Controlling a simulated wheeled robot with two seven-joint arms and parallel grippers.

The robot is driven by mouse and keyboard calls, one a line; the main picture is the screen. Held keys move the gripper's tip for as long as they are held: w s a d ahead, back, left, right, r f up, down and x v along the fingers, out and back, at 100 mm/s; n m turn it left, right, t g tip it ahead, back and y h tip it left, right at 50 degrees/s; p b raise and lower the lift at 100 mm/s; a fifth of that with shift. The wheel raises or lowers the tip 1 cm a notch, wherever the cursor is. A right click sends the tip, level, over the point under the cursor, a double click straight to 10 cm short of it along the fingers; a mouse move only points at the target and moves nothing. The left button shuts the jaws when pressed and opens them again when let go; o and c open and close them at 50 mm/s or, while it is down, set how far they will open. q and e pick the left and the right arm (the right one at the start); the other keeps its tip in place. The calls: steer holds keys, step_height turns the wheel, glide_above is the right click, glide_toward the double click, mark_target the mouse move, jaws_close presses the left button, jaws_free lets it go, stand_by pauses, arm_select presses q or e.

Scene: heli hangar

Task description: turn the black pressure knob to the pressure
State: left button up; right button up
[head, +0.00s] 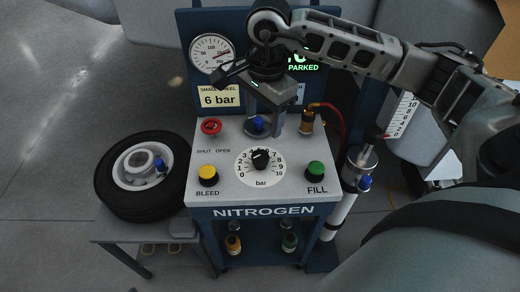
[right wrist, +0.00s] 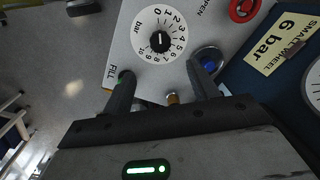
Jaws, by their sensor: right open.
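The black pressure knob (head: 260,159) sits in the middle of a white dial marked 0 to 10 bar on the nitrogen cart's sloped panel. In the right wrist view the knob (right wrist: 160,41) shows a white line running up toward the low-number end; I cannot read the exact value. My right gripper (head: 266,122) is over the back of the panel, behind the knob. In the wrist view its fingers (right wrist: 163,82) are apart with nothing gripped, and the knob is beyond the tips, untouched. My left gripper is not in view.
The panel holds a red knob (head: 211,126), yellow BLEED button (head: 208,175), green FILL button (head: 316,171) and blue-capped part (head: 258,124). A sign (head: 220,97) reads small wheel, 6 bar. A gauge (head: 211,53) stands behind. A wheel (head: 145,176) lies left; a cylinder (head: 358,167) stands right.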

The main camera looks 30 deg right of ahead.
mark_target(261, 155)
steer(key=f, duration=1.2)
steer(key=shift+w+a, duration=0.15)
steer(key=shift+w, duration=0.15)
steer(key=c, duration=1)
